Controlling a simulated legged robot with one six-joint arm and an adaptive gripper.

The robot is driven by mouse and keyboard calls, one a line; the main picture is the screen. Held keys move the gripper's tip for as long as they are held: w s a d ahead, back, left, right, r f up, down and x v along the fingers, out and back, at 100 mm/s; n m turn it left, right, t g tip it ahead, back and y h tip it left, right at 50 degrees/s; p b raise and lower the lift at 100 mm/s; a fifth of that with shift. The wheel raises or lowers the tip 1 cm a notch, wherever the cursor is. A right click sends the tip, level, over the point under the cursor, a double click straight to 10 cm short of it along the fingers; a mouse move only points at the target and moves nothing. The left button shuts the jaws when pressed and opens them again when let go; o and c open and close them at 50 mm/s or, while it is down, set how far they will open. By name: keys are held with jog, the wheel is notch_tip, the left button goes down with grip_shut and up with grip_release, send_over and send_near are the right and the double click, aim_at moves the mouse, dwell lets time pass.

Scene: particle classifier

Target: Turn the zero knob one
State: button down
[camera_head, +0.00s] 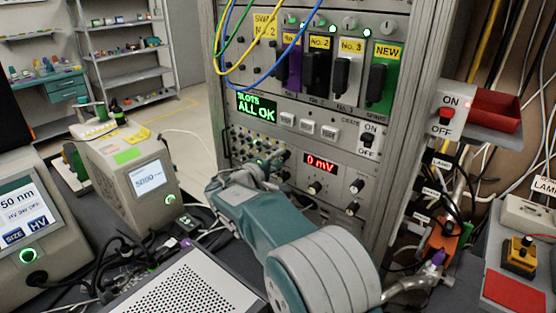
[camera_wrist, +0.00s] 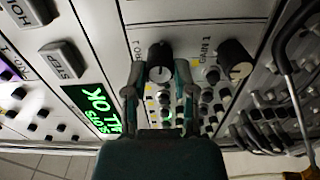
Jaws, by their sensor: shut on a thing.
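In the wrist view, a black round knob (camera_wrist: 159,62) stands on the light panel, between the fingertips of my gripper (camera_wrist: 158,78). My gripper is shut on this knob, one finger on each side. The label beside the knob is partly hidden by a finger, so I cannot read it fully. A second black knob (camera_wrist: 235,62), by a label reading GAIN 1, stands free to the right. In the head view, my gripper (camera_head: 262,178) is at the left part of the rack's lower panel, and the held knob is hard to make out there.
A panel of small jacks (camera_head: 250,143) lies close to my gripper. A green ALL OK display (camera_head: 257,106) is above it, and a 0 mV display (camera_head: 320,164) is to the right. Blue and yellow cables (camera_head: 229,50) hang across the upper rack. A grey instrument (camera_head: 130,180) stands to the left.

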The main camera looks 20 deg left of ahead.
jog(key=shift+f, duration=0.35)
jog(key=shift+c, duration=2.4)
grip_release()
jog(key=shift+o, duration=0.3)
jog(key=shift+r, duration=0.15)
jog(key=shift+s, duration=0.1)
jog(key=v, duration=1.1)
jog(key=shift+s+a, duration=0.25)
jog(key=shift+s, duration=0.1)
